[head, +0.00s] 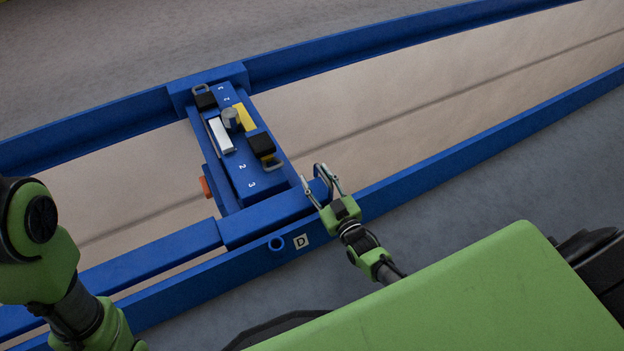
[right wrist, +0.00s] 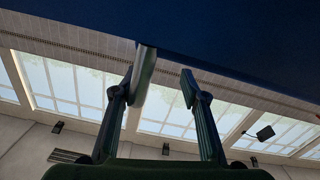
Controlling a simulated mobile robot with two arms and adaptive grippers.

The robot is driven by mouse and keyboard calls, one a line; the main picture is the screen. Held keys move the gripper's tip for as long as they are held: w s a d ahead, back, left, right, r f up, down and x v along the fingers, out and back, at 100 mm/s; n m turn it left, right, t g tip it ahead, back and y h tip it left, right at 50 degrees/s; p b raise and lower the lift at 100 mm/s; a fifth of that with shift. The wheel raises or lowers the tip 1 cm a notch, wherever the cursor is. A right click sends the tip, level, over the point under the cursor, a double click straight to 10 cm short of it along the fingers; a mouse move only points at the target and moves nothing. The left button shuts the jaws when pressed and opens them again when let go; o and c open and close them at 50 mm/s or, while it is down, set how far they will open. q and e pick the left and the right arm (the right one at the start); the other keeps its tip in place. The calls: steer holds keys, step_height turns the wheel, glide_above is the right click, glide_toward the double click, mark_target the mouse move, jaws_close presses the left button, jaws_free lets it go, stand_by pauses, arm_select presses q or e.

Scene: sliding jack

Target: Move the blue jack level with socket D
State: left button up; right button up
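The blue jack (head: 238,160) lies across two long blue rails, its near end block (head: 265,220) at the near rail. It carries dark clamps, a grey knob, and yellow and white strips. Socket D is a round hole (head: 276,244) beside a "D" label (head: 301,241) on the near rail, close to that end block; exact alignment is hard to tell. My right gripper (head: 317,177) is just right of the block, its fingers apart around a small rounded blue part. The right wrist view shows the fingers (right wrist: 160,85) apart, with a grey bar (right wrist: 144,75) beside the left one. My left gripper is out of frame.
The far rail (head: 340,45) and near rail (head: 450,160) run diagonally, with a beige surface (head: 440,90) between them. The span right of the jack looks clear. A small orange part (head: 205,187) sticks out at the jack's left side.

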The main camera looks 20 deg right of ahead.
steer(key=shift+a+r, duration=0.25)
steer(key=shift+a, duration=1)
steer(key=shift+a+y, duration=0.2)
steer(key=shift+y, duration=0.1)
steer(key=shift+d, duration=0.2)
steer(key=shift+d+r, duration=0.1)
steer(key=shift+r, duration=0.4)
step_height(320, 180, up, 9)
steer(key=shift+a, duration=0.2)
